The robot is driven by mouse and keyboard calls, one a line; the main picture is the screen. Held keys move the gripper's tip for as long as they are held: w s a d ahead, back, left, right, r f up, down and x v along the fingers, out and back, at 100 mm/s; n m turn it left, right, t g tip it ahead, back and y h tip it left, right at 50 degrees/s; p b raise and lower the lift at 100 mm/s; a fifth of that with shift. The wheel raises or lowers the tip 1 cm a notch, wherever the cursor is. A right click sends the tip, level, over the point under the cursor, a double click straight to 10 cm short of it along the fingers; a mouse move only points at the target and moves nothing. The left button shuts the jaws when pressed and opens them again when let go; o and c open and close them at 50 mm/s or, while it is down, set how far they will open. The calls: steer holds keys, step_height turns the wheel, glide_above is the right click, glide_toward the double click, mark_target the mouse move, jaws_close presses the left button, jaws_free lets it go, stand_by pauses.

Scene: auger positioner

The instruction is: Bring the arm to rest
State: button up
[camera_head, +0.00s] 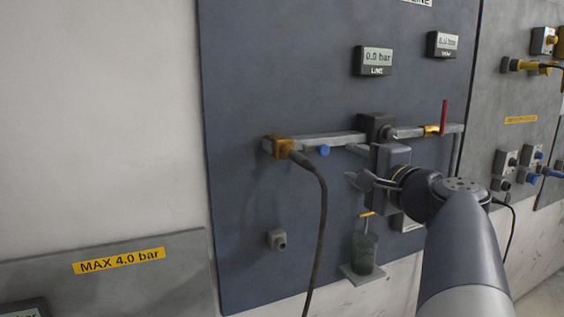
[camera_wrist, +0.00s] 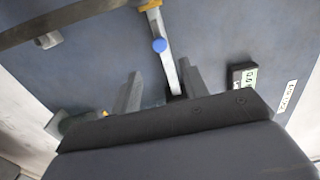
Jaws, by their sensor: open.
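My gripper (camera_head: 359,181) is at the end of my raised arm, in front of the dark panel (camera_head: 255,75). It also shows in the wrist view (camera_wrist: 161,82), with its two fingers apart and nothing visible between them. In the head view it is below the grey pipe (camera_head: 345,139) and above a small glass jar (camera_head: 364,252). In the wrist view the pipe with its blue knob (camera_wrist: 159,45) runs behind the fingers. I cannot tell how far the fingers are from the panel fittings. My wrist hides part of the fittings behind it.
A dark hose (camera_head: 322,215) hangs from the brass fitting (camera_head: 279,147) on the left. A red lever (camera_head: 444,117) stands upright on the pipe at right. The LINE gauge (camera_head: 376,61) reads 0.0 bar. A shelf (camera_head: 361,274) holds the jar.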

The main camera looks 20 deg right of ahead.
mark_target(322, 151)
steer(key=shift+w, duration=0.15)
steer(key=w+p, duration=0.1)
steer(key=w, duration=0.2)
steer(key=w+p, duration=0.1)
steer(key=w, duration=0.3)
steer(key=w+p, duration=0.1)
steer(key=w, duration=0.2)
steer(key=shift+w+a, duration=0.3)
steer(key=shift+w, duration=0.1)
steer(key=shift+s+a, duration=0.15)
steer(key=shift+a, duration=0.45)
steer(key=shift+d, duration=0.1)
